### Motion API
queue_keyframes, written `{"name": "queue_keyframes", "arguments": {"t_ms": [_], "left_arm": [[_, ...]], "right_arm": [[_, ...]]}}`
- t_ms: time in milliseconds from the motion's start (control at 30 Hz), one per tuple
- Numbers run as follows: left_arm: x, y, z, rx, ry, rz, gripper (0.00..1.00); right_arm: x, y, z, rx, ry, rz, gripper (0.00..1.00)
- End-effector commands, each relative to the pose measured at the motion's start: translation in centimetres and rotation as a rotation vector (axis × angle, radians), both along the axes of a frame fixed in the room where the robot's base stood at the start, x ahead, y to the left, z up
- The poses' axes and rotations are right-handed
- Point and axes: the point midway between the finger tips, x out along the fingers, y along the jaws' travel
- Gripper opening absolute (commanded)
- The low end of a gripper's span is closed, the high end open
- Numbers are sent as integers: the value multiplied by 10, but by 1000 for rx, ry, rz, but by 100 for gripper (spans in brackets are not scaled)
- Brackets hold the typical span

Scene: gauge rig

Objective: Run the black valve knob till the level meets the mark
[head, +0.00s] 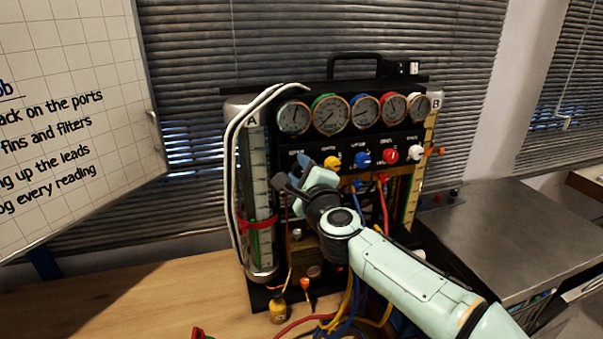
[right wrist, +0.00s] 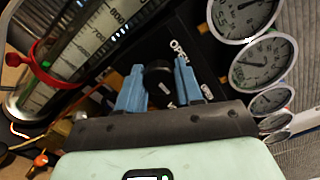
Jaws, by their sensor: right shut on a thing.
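The black valve knob (right wrist: 158,82) is on the dark panel, between the two blue fingers of my right gripper (right wrist: 160,86) in the right wrist view. The gripper is shut on it. In the head view my right gripper (head: 305,168) reaches the left end of the knob row and hides the black knob. Gauge tube A (head: 255,170) stands upright on the left of the rig, with a red ring (head: 259,223) around its lower part. Green shows low in the tube, but I cannot tell its exact level against the ring. My left gripper is not in view.
Yellow (head: 333,162), blue (head: 362,158), red (head: 390,156) and white (head: 416,153) knobs sit to the right under several round dials (head: 331,115). Tube B (head: 419,175) is at the right. Hoses and cables hang in front. The wooden bench (head: 150,300) is clear at left.

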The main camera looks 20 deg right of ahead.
Motion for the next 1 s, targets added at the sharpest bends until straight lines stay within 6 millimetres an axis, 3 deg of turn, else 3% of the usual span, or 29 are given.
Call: {"name": "queue_keyframes", "arguments": {"t_ms": [533,567,633,1000], "left_arm": [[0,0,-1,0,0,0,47],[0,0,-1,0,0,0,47],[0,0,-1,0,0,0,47],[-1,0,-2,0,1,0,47]], "right_arm": [[0,1,0,28,1,1,5],[0,1,0,28,1,1,39],[0,1,0,27,1,1,61],[-4,0,0,25,0,0,61]]}}
